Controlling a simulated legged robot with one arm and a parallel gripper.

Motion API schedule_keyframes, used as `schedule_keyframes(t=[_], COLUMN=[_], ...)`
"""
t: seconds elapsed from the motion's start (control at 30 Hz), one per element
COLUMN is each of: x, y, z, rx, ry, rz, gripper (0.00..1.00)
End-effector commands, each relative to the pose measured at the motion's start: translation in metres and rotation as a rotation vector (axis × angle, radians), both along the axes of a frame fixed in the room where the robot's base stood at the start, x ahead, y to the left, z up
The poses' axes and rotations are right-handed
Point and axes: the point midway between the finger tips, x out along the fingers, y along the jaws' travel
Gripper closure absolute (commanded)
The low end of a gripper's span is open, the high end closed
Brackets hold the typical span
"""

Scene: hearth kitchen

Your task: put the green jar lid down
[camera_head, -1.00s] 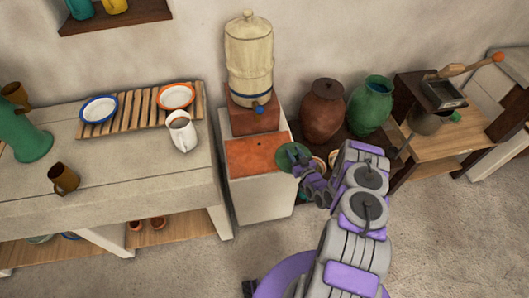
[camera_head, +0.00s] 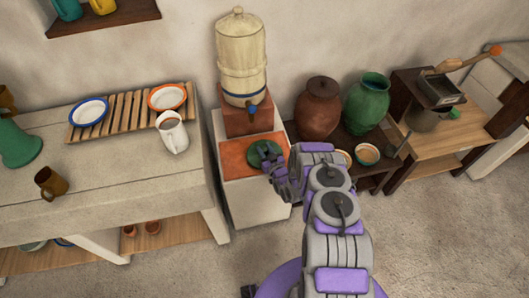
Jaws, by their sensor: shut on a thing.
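The green jar lid (camera_head: 266,161) is a round disc at the right part of the terracotta-coloured top (camera_head: 233,163) of the white stand. My gripper (camera_head: 267,156) is shut on the lid, reaching in from the right. The lid looks about level and over the terracotta surface. I cannot tell whether it touches the surface. The green jar (camera_head: 367,102) stands open at the back right, without a lid on it.
A cream water container (camera_head: 241,58) with a blue tap stands on a terracotta block behind the lid. A brown lidded jar (camera_head: 318,108) and bowls (camera_head: 367,154) are to the right. The left counter holds a white jug (camera_head: 172,132) and a slatted rack (camera_head: 127,112). The terracotta top's left part is bare.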

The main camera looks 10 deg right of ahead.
Motion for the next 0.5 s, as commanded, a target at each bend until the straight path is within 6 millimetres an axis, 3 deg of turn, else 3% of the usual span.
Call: schedule_keyframes(t=[0.3, 0.33, 0.5], x=[-0.0003, -0.0004, -0.0003], y=[0.0030, 0.0027, 0.0013], z=[-0.0034, -0.0036, -0.0037], rx=[-0.003, -0.003, -0.001], ry=[0.000, 0.000, 0.001], rz=[0.002, 0.002, 0.001], gripper=[1.00, 0.63, 0.47])
